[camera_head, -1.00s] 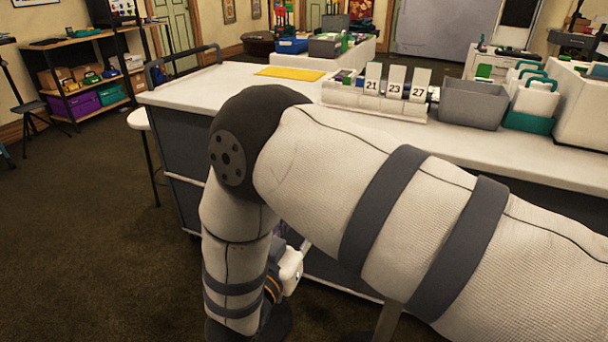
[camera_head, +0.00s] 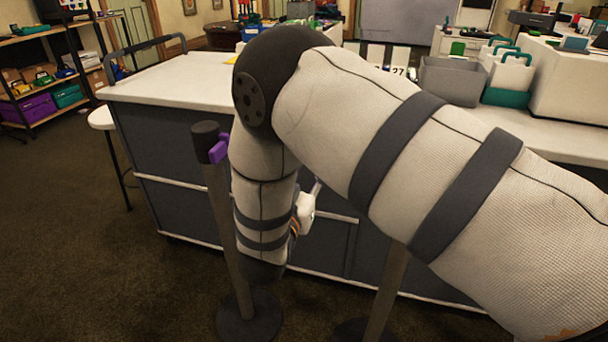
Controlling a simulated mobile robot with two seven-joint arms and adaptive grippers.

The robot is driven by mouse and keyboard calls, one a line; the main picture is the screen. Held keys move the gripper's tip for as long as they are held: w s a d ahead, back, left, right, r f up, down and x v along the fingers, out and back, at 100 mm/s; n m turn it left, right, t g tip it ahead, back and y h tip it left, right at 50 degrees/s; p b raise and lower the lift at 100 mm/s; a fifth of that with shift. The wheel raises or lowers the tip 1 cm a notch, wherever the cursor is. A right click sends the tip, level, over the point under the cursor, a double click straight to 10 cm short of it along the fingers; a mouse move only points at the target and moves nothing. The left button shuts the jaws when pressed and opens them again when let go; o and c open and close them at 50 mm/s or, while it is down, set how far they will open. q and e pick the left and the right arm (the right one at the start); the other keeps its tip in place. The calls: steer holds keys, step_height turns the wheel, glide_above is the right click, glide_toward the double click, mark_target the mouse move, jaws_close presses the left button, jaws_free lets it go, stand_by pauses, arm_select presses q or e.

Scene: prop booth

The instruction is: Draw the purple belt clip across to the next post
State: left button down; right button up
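A purple clip-like piece (camera_head: 219,149) sits at the dark head of the left post (camera_head: 228,235), on its right side. No belt can be made out from it. This post stands upright on a round dark base. A second post (camera_head: 388,292) stands to the right; its top is hidden behind my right arm, which comes in from the right and bends down between the posts. A small white part (camera_head: 306,208) shows beside my forearm. My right gripper's fingers are hidden. My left gripper is out of the picture.
A long counter (camera_head: 170,82) with dark panels stands close behind the posts. A grey bin (camera_head: 450,80), white-and-teal caddies (camera_head: 510,75) and number cards stand on it. A white stool (camera_head: 103,118) and a shelf (camera_head: 40,103) are at left. The dark carpet at lower left is clear.

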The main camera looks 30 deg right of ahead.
steer(key=shift+r, duration=0.1)
jaws_close()
jaws_free()
steer(key=shift+a, duration=0.1)
